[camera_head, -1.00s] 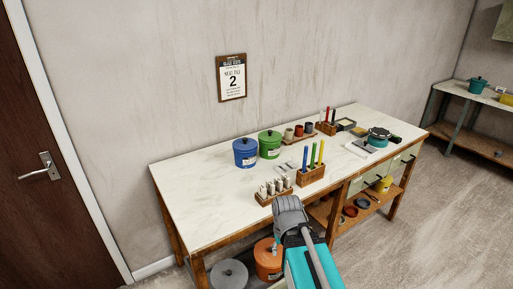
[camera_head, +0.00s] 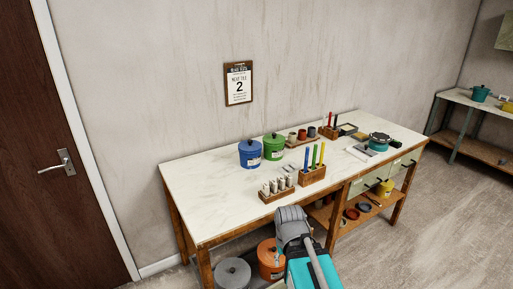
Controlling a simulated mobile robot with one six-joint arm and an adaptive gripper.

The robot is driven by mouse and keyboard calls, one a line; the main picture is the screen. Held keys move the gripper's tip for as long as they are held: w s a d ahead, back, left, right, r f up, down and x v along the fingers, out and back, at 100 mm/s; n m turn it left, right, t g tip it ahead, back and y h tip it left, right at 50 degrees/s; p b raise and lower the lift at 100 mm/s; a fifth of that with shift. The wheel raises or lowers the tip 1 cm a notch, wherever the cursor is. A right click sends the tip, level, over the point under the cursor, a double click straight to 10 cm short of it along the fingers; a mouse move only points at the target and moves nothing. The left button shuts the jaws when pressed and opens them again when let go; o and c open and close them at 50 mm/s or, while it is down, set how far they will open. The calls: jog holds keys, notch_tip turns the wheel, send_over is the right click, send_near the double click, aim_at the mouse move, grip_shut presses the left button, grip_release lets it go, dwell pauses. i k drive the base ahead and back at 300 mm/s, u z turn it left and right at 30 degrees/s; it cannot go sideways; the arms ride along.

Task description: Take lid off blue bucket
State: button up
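The blue bucket (camera_head: 250,158) stands upright on the white worktop, toward the back left, with its lid (camera_head: 249,145) on top. A small white label shows on its front. My arm reaches up from the bottom of the view, in front of the table's front edge. Its end, my gripper (camera_head: 291,216), is well in front of the bucket and to its right. The gripper's fingers cannot be made out, so I cannot tell whether it is open or shut.
A green bucket (camera_head: 273,149) stands close to the blue one's right. A rack of pale bottles (camera_head: 277,190) and a wooden block with coloured sticks (camera_head: 312,175) stand in front. The worktop (camera_head: 200,197) is bare at the left. Grey and orange buckets (camera_head: 270,262) sit below.

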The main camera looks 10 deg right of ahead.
aim_at(248, 145)
jog(key=u, duration=0.1)
jog(key=i, duration=0.95)
jog(key=z, duration=0.05)
